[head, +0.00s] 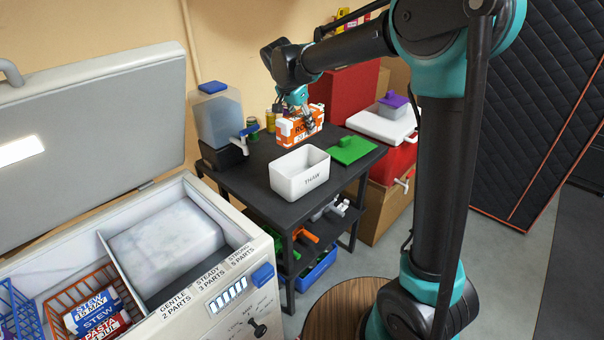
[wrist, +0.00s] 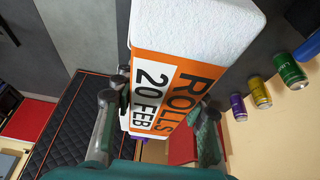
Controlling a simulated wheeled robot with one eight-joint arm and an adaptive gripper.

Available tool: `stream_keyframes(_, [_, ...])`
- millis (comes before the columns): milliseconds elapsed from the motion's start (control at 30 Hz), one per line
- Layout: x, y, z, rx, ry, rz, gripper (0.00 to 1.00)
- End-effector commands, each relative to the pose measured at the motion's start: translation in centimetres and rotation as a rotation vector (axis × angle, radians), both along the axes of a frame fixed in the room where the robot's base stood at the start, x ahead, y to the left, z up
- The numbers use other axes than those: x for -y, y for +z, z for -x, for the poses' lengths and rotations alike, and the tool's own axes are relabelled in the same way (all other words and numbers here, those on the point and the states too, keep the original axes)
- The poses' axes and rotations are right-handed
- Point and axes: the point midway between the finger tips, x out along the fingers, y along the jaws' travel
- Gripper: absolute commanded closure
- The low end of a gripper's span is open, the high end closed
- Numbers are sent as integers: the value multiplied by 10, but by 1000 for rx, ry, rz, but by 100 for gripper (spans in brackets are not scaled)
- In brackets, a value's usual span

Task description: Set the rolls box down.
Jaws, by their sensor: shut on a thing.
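The rolls box (head: 306,126) is orange and white, and in the head view it is over the back part of the black table (head: 237,178), behind the white THAW bin (head: 300,174). I cannot tell whether its underside touches the tabletop. My gripper (head: 297,108) is shut on the box from above. In the wrist view the box (wrist: 185,75), reading "ROLLS 20 FEB", lies between the two fingers of my gripper (wrist: 157,112), its frosty white side toward the top of the picture.
A water dispenser (head: 216,116) stands left on the table. A green lid (head: 352,150) lies at right. Several cans, one green (wrist: 286,68), stand near the wall. A red cooler (head: 388,160) is beyond the right edge. An open freezer (head: 165,250) is at front left.

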Motion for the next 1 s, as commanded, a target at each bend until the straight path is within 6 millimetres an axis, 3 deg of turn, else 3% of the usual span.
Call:
stream_keyframes(500, [0, -122, 0, 1, 0, -1, 98])
stream_keyframes(633, [0, -143, 0, 1, 0, 0, 98])
stream_keyframes(1000, [0, -174, 0, 1, 0, -1, 98])
